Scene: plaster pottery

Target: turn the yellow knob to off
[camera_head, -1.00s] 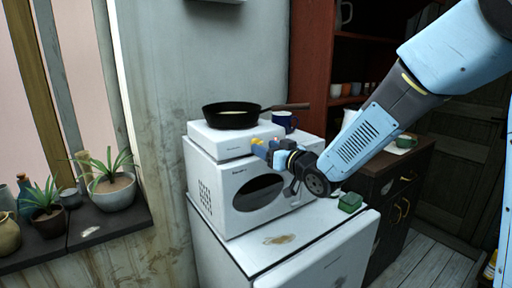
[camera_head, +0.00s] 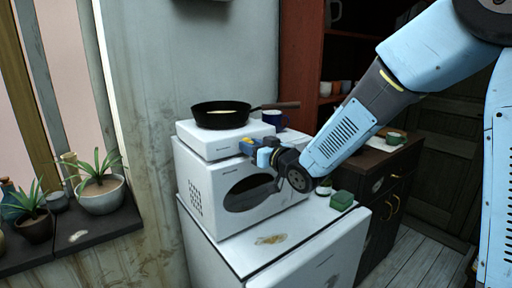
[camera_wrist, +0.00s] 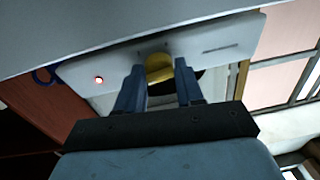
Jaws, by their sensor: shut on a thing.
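The yellow knob (camera_wrist: 159,69) sits on the front face of the white hotplate (camera_head: 200,142), which stands on a white microwave. In the wrist view the knob lies between the two fingers of my gripper (camera_wrist: 158,80). My gripper (camera_head: 250,148) is shut on it, and only a small bit of the knob (camera_head: 247,140) shows in the head view. A small red light (camera_wrist: 99,79) glows on the hotplate's front face. How far the knob is turned is hard to tell.
A black frying pan (camera_head: 222,114) with something pale in it sits on the hotplate. A blue mug (camera_head: 274,120) stands behind. The microwave (camera_head: 203,188) rests on a white cabinet with a green block (camera_head: 342,199). Potted plants (camera_head: 100,193) stand at left.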

